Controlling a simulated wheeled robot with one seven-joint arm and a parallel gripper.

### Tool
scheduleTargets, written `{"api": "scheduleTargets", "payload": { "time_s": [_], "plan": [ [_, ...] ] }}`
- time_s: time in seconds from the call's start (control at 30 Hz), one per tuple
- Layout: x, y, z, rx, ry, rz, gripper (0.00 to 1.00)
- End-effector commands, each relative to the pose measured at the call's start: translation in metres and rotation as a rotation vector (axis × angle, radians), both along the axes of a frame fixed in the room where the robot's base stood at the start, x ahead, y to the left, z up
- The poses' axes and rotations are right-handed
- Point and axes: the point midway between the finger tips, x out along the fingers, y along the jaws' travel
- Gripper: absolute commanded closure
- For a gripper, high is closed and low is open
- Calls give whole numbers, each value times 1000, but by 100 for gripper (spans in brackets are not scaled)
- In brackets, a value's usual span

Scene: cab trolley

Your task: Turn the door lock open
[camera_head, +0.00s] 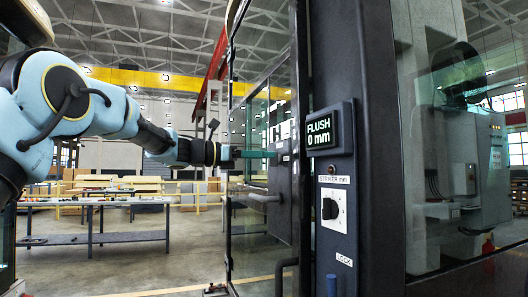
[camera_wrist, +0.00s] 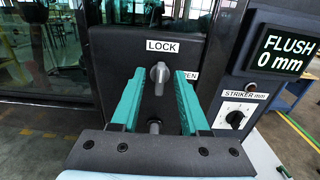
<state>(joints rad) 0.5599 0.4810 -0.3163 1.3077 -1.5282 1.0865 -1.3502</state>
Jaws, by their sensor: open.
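The door lock knob (camera_wrist: 160,76), a grey turn knob, sits on a dark lock case (camera_wrist: 110,55) in the wrist view. Its grip stands upright, toward the LOCK label (camera_wrist: 162,46) above it. My gripper (camera_wrist: 160,72) is open, with one teal finger on each side of the knob in the picture. Contact cannot be made out. In the head view my gripper (camera_head: 274,154) reaches the lock case (camera_head: 282,200) from the left, and the knob is hidden there.
A display (camera_head: 320,131) reads FLUSH 0 mm on the dark post, right of the lock case. A striker dial (camera_head: 330,209) sits below it. A grey bar handle (camera_head: 263,198) projects below my gripper. Workbenches (camera_head: 90,206) stand farther back left.

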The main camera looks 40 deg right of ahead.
Motion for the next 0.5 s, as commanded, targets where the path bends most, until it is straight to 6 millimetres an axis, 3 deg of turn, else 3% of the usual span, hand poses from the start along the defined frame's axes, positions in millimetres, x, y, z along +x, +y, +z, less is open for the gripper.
{"api": "scheduleTargets", "payload": {
  "time_s": [0.37,0.5],
  "plan": [
    [-3,-7,0,0,-1,0,55],
    [-3,-7,0,0,-1,0,67]
  ]
}}
